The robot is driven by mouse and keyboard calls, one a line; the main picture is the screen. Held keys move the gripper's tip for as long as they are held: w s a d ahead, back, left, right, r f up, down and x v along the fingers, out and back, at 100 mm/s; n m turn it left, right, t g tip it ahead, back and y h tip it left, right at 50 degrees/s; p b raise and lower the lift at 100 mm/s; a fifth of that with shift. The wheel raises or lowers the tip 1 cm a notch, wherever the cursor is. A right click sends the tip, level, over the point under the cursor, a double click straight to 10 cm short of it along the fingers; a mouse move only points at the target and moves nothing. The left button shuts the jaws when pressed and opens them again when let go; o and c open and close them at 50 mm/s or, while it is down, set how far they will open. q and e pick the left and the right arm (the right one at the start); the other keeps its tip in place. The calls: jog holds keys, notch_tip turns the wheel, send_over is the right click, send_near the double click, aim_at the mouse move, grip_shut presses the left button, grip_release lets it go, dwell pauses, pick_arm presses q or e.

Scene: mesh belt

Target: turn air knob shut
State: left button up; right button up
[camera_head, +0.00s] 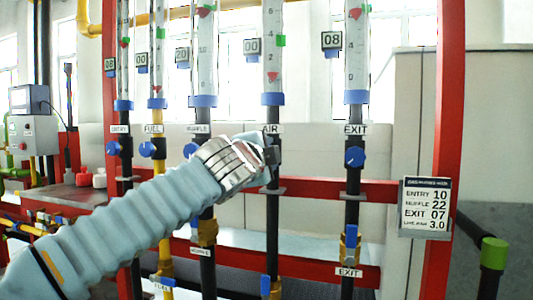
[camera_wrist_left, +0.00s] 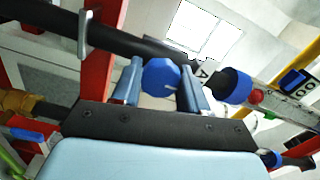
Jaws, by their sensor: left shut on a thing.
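The blue air knob (camera_wrist_left: 160,77) sits between the two fingers of my left gripper (camera_wrist_left: 160,84) in the left wrist view, and the gripper is shut on it. In the head view my left gripper (camera_head: 268,155) is at the black air pipe, just below the AIR label (camera_head: 271,128). There the gripper hides the knob. The knob's exact turn angle cannot be told. The air flow tube (camera_head: 273,50) stands above, with a red float low in it and a green marker higher up. My right gripper is not in view.
Red frame posts (camera_head: 447,120) and rails surround the pipes. A placard (camera_head: 425,207) hangs at the right.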

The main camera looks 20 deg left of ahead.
pick_arm(q)
jog(key=shift+d, duration=0.1)
dwell(0.4)
jog(key=o, duration=1.1)
jog(key=shift+c, duration=0.2)
jog(key=s+b, duration=0.3)
jog(key=s, duration=1.1)
jog(key=shift+a, duration=0.25)
